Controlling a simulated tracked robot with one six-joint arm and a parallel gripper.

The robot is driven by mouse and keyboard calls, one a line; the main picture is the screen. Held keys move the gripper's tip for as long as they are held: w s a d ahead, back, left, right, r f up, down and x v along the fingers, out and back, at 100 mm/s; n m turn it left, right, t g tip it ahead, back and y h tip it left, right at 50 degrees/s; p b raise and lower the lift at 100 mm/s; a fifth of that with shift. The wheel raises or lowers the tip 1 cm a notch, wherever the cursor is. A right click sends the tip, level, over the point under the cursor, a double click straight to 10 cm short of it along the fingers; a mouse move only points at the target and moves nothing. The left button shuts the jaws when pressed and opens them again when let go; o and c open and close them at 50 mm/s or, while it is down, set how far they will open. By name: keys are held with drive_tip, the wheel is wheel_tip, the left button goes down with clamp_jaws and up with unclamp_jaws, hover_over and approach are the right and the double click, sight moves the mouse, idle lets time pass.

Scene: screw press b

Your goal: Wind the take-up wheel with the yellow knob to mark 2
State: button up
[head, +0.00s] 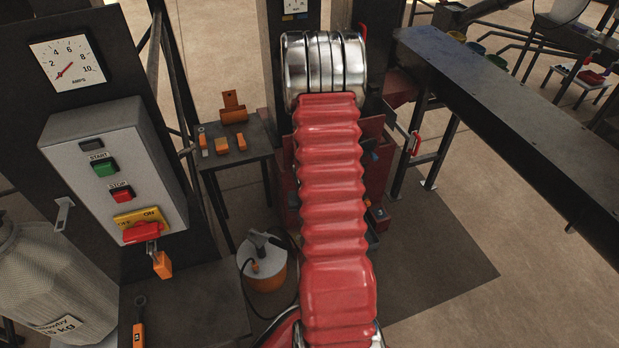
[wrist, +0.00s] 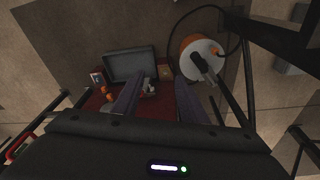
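I cannot make out the take-up wheel, its yellow knob or the marks in either view. My red ribbed arm covers the middle of the head view and hides what lies behind it. My gripper (wrist: 159,80) shows in the wrist view as two dark fingers standing well apart. It is open, with nothing held between the fingers. Beyond the fingers, below, is a red unit with a grey tray (wrist: 130,65) and small items. My gripper is hidden in the head view.
A grey control box (head: 115,165) with start and stop buttons is at left, below an amps dial (head: 68,63). An orange pail with a white lid (head: 265,257) stands on the floor; it also shows in the wrist view (wrist: 203,55). A dark conveyor (head: 510,120) runs along the right.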

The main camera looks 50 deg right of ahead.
drive_tip(key=s+a+r+n+t, duration=0.1)
drive_tip(key=s+a+r+n, duration=0.1)
drive_tip(key=a+r, duration=0.9)
drive_tip(key=s+a+r+n+t+y, duration=0.1)
drive_tip(key=a+r+n, duration=0.3)
drive_tip(key=a+r, duration=0.8)
drive_tip(key=s+a+r+n+t, duration=0.2)
drive_tip(key=a+r+n, duration=0.1)
drive_tip(key=a+r, duration=0.8)
wheel_tip(320, 180, up, 5)
drive_tip(key=shift+s+a+r+y, duration=0.1)
drive_tip(key=shift+s+a+y, duration=0.1)
drive_tip(key=shift+s+y, duration=0.15)
drive_tip(key=shift+c, duration=0.3)
